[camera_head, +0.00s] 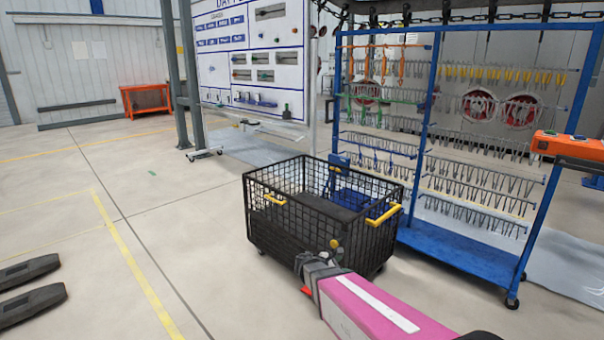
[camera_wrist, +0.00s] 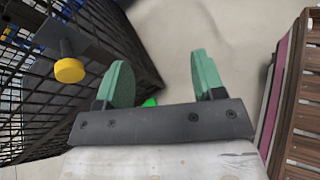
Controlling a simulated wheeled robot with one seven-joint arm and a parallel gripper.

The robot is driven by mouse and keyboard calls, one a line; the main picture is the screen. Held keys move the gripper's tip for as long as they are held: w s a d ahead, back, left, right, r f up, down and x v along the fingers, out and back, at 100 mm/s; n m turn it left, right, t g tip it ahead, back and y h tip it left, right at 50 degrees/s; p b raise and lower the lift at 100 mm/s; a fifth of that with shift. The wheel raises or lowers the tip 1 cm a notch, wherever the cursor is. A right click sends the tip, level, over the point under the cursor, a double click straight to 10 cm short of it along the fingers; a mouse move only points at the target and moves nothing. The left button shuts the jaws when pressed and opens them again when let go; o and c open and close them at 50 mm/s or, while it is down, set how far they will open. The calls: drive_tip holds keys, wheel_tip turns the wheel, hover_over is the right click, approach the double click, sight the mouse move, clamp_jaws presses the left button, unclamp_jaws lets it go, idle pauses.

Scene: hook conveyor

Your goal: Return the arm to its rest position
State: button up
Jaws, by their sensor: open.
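My gripper (camera_wrist: 160,82) shows in the wrist view with two green fingers spread apart and nothing held between them. Pale floor is visible past the fingertips. In the head view my pink arm reaches up from the bottom right to the near side of a black mesh cart (camera_head: 300,225); the green fingers cannot be made out there. In the wrist view the cart's mesh (camera_wrist: 30,95) fills the left side, with a yellow handle end (camera_wrist: 69,70) close to the left finger. I cannot tell whether the arm touches the cart.
A blue rack (camera_head: 465,254) with rows of wire hooks stands right behind the cart. An orange device (camera_head: 568,146) is at the right edge. A white board (camera_head: 252,60) and an orange table (camera_head: 146,100) stand farther back. Open floor lies left of the cart.

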drive_tip(key=s+d+r+m+g+y, duration=0.1)
drive_tip(key=s+m+g+y, duration=0.2)
drive_tip(key=s+m+y, duration=0.3)
drive_tip(key=s+d+r+m+g+y, duration=0.1)
drive_tip(key=s+m+y, duration=0.5)
drive_tip(key=m, duration=0.8)
drive_tip(key=shift+s+d+r+g, duration=0.4)
drive_tip(key=shift+s+d+g, duration=0.2)
drive_tip(key=shift+s+g, duration=0.6)
